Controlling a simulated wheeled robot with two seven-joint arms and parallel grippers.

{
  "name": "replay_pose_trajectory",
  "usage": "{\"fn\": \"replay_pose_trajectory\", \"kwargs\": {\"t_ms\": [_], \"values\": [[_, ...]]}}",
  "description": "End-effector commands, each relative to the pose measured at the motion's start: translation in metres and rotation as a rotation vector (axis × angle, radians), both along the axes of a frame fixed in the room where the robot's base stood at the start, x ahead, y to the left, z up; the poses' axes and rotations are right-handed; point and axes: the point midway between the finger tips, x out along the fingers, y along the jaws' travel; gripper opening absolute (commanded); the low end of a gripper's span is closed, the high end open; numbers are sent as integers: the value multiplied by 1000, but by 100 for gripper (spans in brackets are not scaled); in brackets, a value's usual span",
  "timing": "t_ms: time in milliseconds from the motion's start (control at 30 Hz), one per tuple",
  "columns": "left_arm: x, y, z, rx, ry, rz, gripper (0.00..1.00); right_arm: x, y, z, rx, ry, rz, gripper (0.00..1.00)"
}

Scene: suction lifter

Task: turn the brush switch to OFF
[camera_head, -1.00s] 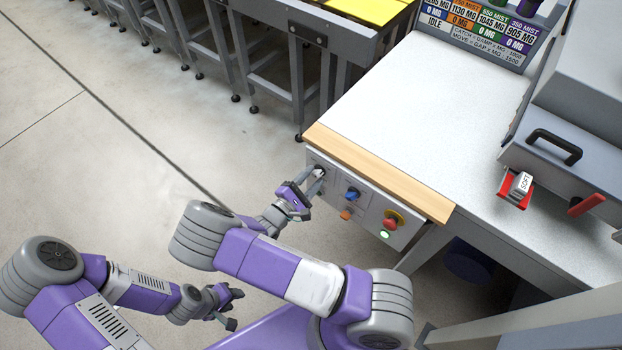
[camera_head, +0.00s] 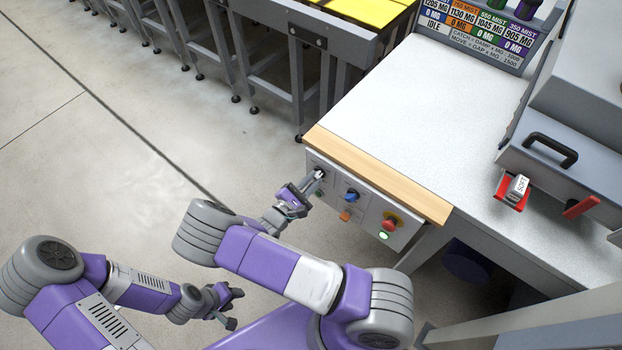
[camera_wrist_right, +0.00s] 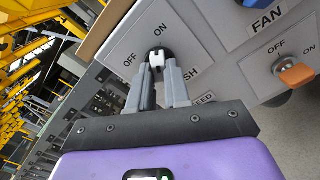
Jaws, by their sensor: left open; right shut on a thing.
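The brush switch (camera_wrist_right: 157,58) is a small black-and-white knob on the grey control panel, with ON above it and OFF to its left in the right wrist view. Its name label is partly hidden by a finger, leaving "SH" visible. My right gripper (camera_wrist_right: 157,68) is shut on this knob, one finger on each side. In the head view my right gripper (camera_head: 315,180) is at the panel's left end and largely covers the switch. I cannot tell exactly which mark the knob points to. My left gripper (camera_head: 232,306) is open and empty, low and away from the panel.
The panel also holds a blue knob (camera_head: 351,196), an orange knob (camera_head: 346,215), a red button (camera_head: 390,224) and a lit green button (camera_head: 383,236). The wooden table edge (camera_head: 380,175) overhangs just above. Open floor lies to the left.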

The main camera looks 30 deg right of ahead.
Motion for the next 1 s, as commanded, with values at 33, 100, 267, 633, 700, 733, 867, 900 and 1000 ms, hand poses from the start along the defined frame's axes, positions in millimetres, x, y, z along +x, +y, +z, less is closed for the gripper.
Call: {"fn": "replay_pose_trajectory", "kwargs": {"t_ms": [33,100,267,633,700,733,867,900,1000], "values": [[0,0,5,0,0,0,43,0,0,2,-15,39,0,0],[0,0,9,0,0,0,43,0,0,2,-39,98,0,0],[0,0,18,0,0,0,43,0,0,2,-97,239,0,0],[0,0,34,0,0,0,43,0,0,1,-232,564,1,0],[0,0,36,0,0,0,43,0,0,1,-257,625,1,0],[0,0,37,0,0,0,43,0,0,1,-268,652,1,0],[0,0,42,0,0,0,43,-1,0,1,-315,766,1,0],[0,0,43,0,0,0,43,-1,0,1,-330,802,1,0],[0,0,46,0,0,0,43,-1,0,1,-366,887,1,0]]}}
